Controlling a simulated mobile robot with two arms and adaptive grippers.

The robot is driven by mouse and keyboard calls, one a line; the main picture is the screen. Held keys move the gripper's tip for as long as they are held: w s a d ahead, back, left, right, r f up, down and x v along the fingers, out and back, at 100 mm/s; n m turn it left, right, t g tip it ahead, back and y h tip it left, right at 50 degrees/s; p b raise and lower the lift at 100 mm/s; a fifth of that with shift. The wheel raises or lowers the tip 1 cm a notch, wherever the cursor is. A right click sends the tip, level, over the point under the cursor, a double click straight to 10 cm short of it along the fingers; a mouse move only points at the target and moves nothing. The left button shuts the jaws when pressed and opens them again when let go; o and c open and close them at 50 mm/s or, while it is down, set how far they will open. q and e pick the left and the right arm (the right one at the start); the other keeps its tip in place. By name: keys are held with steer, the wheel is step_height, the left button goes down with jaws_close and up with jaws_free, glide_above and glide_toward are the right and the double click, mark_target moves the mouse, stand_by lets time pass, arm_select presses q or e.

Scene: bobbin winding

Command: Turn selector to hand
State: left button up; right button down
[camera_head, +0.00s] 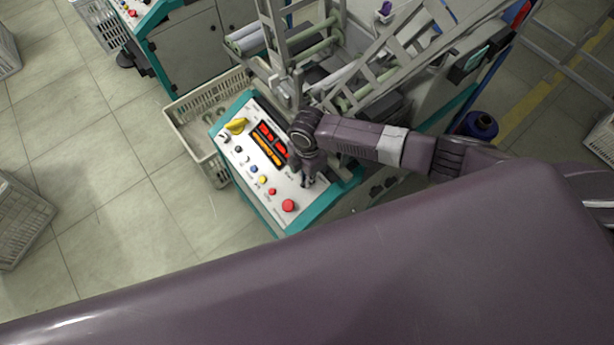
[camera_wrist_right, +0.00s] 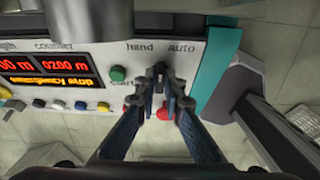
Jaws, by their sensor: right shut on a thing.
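The control panel (camera_head: 232,150) is a white face with teal edges. In the right wrist view the dark selector knob (camera_wrist_right: 159,69) stands below the printed words "hand" and "auto". My right gripper (camera_head: 308,183) is over the panel's right part; in the wrist view its fingertips (camera_wrist_right: 161,85) close on the selector from both sides. The fingers cover much of the knob, so I cannot tell which word it points to. In the head view the selector is hidden by the gripper. My left gripper is not in view.
A red button (camera_wrist_right: 163,112) lies just below the fingertips and a green button (camera_wrist_right: 118,73) to their left. A lit display (camera_head: 267,143) and several coloured buttons fill the panel's left. A machine frame (camera_head: 275,40) rises behind. A crate (camera_head: 186,130) stands on the left.

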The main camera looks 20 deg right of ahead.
steer(key=shift+w+n, duration=0.1)
steer(key=shift+n, duration=0.2)
steer(key=shift+w+a+n+g+h+b, duration=0.15)
steer(key=shift+n+g+h+b, duration=0.15)
steer(key=shift+n+g+b, duration=0.5)
steer(key=shift+w+n+g+h+b, duration=0.1)
steer(key=shift+n+g+h+b, duration=0.25)
steer(key=shift+n+b, duration=1)
steer(key=shift+n+p, duration=0.35)
steer(key=shift+n, duration=0.1)
steer(key=c, duration=2)
jaws_free()
steer(key=shift+c, duration=0.2)
